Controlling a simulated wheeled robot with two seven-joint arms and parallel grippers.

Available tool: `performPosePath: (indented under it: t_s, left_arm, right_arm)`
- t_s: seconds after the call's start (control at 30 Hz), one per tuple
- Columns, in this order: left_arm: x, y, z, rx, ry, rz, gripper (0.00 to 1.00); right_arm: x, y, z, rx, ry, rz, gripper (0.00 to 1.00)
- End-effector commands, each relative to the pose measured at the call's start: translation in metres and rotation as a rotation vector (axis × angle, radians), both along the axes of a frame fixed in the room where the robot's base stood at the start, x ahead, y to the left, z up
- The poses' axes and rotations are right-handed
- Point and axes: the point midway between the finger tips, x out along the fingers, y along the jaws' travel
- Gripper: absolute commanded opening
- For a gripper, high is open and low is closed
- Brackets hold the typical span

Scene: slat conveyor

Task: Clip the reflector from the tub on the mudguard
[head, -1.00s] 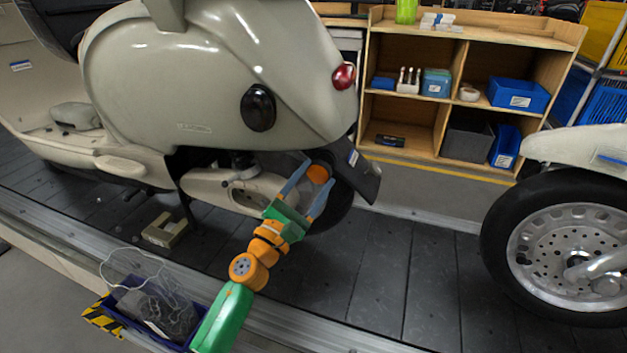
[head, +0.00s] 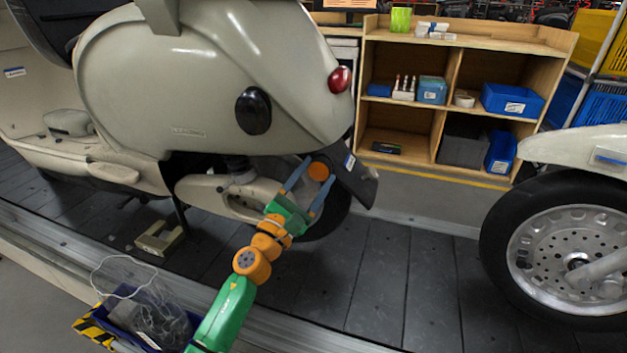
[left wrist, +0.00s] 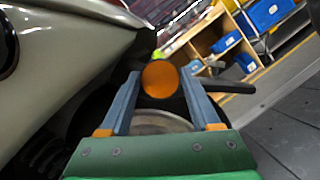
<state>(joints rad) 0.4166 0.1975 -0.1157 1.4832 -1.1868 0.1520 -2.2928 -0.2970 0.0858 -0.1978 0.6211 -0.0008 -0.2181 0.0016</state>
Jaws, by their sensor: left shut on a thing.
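An orange round reflector (head: 318,171) is between the fingertips of my left gripper (head: 314,180), which is shut on it. In the left wrist view the reflector (left wrist: 160,79) shows face-on between the two blue-grey fingers of the left gripper (left wrist: 161,88). The dark mudguard (head: 352,180) of the cream scooter hangs by the rear wheel, right beside the reflector. I cannot tell whether they touch. The blue tub (head: 122,320) stands at the lower left, with a clear bag and dark contents in it. My right gripper is not in view.
The scooter body (head: 200,80) overhangs the wheel and my left gripper. A second vehicle's wheel (head: 565,250) stands at the right. A wooden shelf (head: 440,150) with blue bins is behind. The dark slat conveyor (head: 400,270) is clear between the wheels.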

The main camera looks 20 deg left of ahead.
Motion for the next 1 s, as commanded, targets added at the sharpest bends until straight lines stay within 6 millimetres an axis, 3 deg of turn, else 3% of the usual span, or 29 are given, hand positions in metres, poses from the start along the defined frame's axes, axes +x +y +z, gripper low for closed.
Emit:
performPosePath:
  t_s: [1.0]
  left_arm:
    - [0.0043, 0.0000, 0.0004, 0.000, 0.000, 0.000, 0.11]
  right_arm:
    - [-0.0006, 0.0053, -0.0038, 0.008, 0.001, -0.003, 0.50]
